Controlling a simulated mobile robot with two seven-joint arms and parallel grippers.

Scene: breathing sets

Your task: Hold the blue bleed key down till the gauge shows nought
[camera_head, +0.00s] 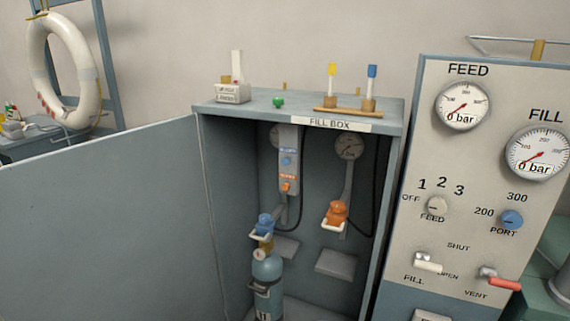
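The fill box (226,210) stands open in the middle, its door (105,225) swung out to the left. Inside is a grey key panel (288,145) with a blue key (287,161) above an orange key (286,187); their labels are too small to read. A round gauge (349,146) is right of the panel, and another gauge (277,137) is partly hidden behind it. Their readings are too small to tell. Neither gripper is in view.
The control panel (400,255) at right has a FEED gauge (462,105) and a FILL gauge (538,153), both reading 0 bar, plus knobs and levers. Small items stand on the box top (300,105). A lifebuoy (62,75) hangs at left.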

